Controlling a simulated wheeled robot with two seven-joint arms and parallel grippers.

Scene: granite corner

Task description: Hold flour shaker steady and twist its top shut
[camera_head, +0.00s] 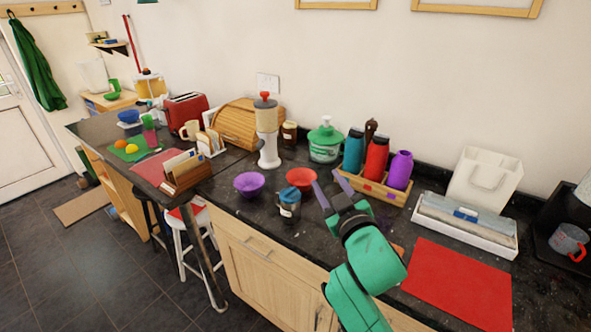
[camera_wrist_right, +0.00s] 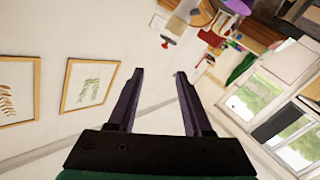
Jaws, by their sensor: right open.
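A small shaker with a grey-blue top and a pale label, which looks like the flour shaker (camera_head: 289,206), stands upright on the dark counter in the head view. I cannot tell whether its top is fully closed. My right gripper (camera_head: 332,187) is just to the right of the shaker, with its two purple fingers spread and apart from it. In the right wrist view the same gripper (camera_wrist_right: 160,75) is open and empty, with only wall between its fingers. My left gripper is not in view.
A purple bowl (camera_head: 249,183) and a red bowl (camera_head: 301,178) stand near the shaker. Behind are a white dispenser (camera_head: 268,146), a green-lidded tub (camera_head: 325,145) and a wooden caddy (camera_head: 385,190) of bottles. A red mat (camera_head: 458,283) lies clear at the right.

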